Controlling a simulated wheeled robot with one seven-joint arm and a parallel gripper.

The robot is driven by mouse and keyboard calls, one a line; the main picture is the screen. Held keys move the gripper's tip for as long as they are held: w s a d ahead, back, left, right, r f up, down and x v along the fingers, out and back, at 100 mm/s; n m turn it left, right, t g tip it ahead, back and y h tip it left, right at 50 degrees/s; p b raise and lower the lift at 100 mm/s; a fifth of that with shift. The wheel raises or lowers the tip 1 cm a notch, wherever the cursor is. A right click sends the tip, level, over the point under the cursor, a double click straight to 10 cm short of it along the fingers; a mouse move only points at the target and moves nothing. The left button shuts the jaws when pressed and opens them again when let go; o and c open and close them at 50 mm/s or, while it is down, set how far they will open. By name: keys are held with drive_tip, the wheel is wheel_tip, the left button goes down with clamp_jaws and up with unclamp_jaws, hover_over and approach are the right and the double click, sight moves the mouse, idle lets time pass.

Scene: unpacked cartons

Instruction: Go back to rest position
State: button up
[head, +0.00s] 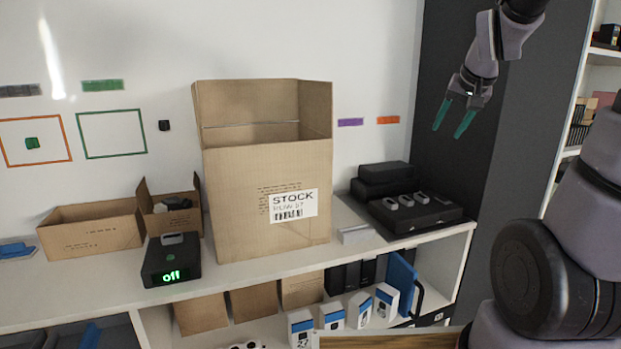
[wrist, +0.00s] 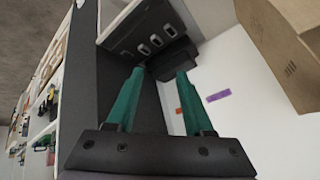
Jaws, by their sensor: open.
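My gripper (head: 454,117) hangs at the upper right in the head view, in front of the dark panel. Its two green fingers are apart with nothing between them. In the wrist view my gripper (wrist: 160,85) is also open and empty, and its fingers point toward the black case on the shelf top. It is raised well above the shelf and touches nothing.
A large open carton (head: 265,200) marked STOCK stands on the white shelf top (head: 110,285). Left of it are smaller open cartons (head: 92,232) and a black box (head: 171,262) reading "off". A black case (head: 415,212) lies at right. Air around my gripper is clear.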

drive_tip(key=s+a+r+y, duration=0.1)
drive_tip(key=s+a, duration=0.3)
drive_tip(key=s, duration=0.4)
drive_tip(key=s+a+r+n+y, duration=0.1)
drive_tip(key=s+a+r, duration=0.2)
drive_tip(key=s, duration=0.6)
drive_tip(key=shift+s+a+r, duration=0.2)
drive_tip(key=shift+a+r, duration=0.1)
drive_tip(key=shift+a, duration=0.6)
